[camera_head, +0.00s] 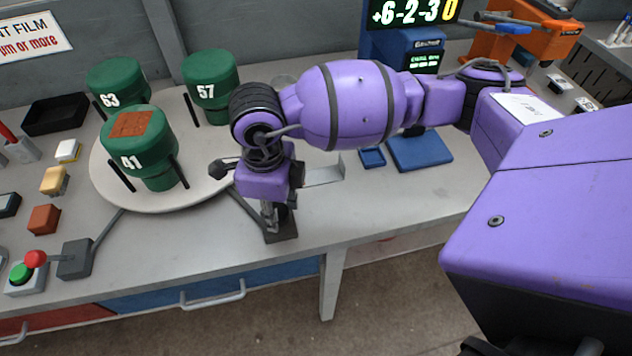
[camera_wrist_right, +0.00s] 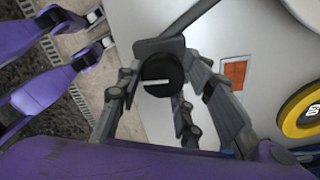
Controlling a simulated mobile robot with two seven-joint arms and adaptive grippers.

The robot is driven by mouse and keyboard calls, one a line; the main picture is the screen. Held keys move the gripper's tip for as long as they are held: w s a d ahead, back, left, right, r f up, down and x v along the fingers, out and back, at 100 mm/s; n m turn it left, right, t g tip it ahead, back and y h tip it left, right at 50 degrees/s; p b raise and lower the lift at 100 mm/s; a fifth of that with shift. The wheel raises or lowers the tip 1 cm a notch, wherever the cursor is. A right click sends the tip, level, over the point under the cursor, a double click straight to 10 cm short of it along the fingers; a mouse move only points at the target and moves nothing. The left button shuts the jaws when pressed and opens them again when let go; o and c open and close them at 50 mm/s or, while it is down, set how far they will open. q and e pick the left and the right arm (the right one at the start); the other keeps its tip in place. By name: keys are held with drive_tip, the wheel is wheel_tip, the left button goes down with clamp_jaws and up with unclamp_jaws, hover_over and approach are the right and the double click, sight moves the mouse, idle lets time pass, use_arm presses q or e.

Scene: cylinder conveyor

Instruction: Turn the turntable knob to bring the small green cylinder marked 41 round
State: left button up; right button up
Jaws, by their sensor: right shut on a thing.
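The small green cylinder marked 41 (camera_head: 150,160) stands upright at the front of the pale round turntable (camera_head: 205,190), with a brown-orange square on its top. Green cylinders 63 (camera_head: 118,84) and 57 (camera_head: 210,85) stand behind it, at the back left and back right. Thin black posts stand beside the cylinders. My right gripper (camera_head: 272,215) points down at a dark grey block (camera_head: 288,234) at the table's front, right of the turntable. In the wrist view its fingers close around a black knob (camera_wrist_right: 162,75) with a white line. My left gripper is not in view.
A second grey block (camera_head: 75,260) on a rod lies front left, near a green and red button box (camera_head: 28,270). Coloured blocks and a black tray (camera_head: 55,114) stand at left. A blue scale-like device (camera_head: 418,150) stands behind my arm. A yellow disc (camera_wrist_right: 302,108) shows in the wrist view.

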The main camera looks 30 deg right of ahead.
drive_tip(key=shift+s+a+f, duration=0.1)
drive_tip(key=shift+s+a, duration=0.1)
drive_tip(key=o, duration=1.1)
drive_tip(key=shift+c, duration=0.2)
drive_tip(key=shift+w, duration=0.1)
drive_tip(key=shift+d+r, duration=0.1)
drive_tip(key=shift+r, duration=0.3)
wheel_tip(320, 180, up, 11)
drive_tip(key=shift+r, duration=0.2)
